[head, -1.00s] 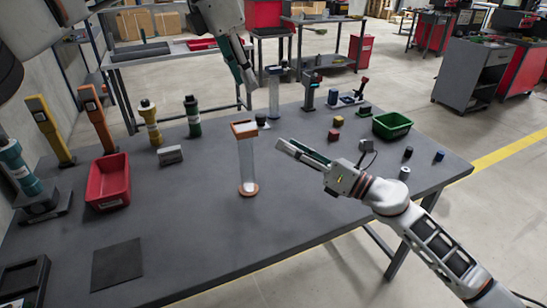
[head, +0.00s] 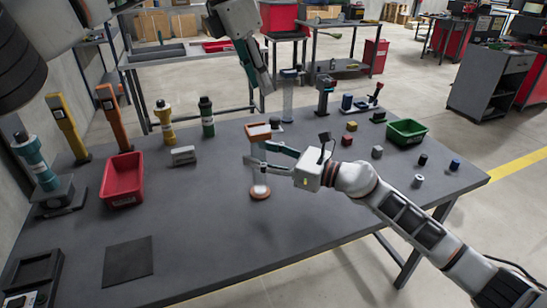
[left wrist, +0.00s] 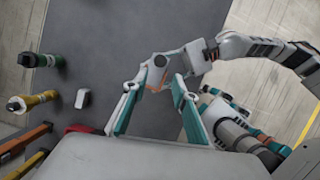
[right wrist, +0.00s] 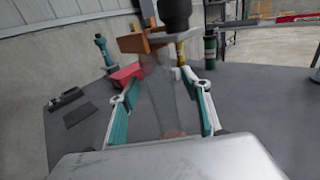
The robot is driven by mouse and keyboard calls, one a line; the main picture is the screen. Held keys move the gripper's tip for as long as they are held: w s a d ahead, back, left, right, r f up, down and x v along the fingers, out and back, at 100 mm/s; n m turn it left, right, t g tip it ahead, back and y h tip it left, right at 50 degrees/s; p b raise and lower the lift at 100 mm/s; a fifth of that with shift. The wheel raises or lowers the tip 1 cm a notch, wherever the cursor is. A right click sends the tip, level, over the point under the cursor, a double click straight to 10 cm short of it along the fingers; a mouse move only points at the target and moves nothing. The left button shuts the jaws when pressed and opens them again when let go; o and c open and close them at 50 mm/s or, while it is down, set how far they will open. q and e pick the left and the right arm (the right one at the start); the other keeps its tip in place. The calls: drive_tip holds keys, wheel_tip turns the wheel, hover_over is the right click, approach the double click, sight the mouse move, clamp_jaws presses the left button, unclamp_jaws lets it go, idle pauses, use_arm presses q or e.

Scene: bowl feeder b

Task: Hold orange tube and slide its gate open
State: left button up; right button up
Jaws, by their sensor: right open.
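The orange tube is a clear upright tube (head: 259,178) with an orange collar at its top (head: 257,131) and an orange foot on the table. My right gripper (head: 252,161) is open, with its fingers on either side of the tube's middle. In the right wrist view, the clear tube (right wrist: 172,90) stands between the spread fingers, with the orange collar (right wrist: 148,41) above them. My left gripper (head: 260,82) is above and behind the tube, pointing down. In the left wrist view, its fingers (left wrist: 158,108) are spread and empty. I cannot make out the gate clearly.
A red bin (head: 122,180) stands at left, with yellow (head: 163,115) and green (head: 206,118) bottle-like posts behind. A green bin (head: 406,132) and several small blocks lie at right. Another clear tube (head: 288,100) stands behind. The front table is clear around a dark mat (head: 128,260).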

drive_tip(key=shift+w+a, duration=0.25)
drive_tip(key=shift+a, duration=0.1)
drive_tip(key=shift+c, duration=0.4)
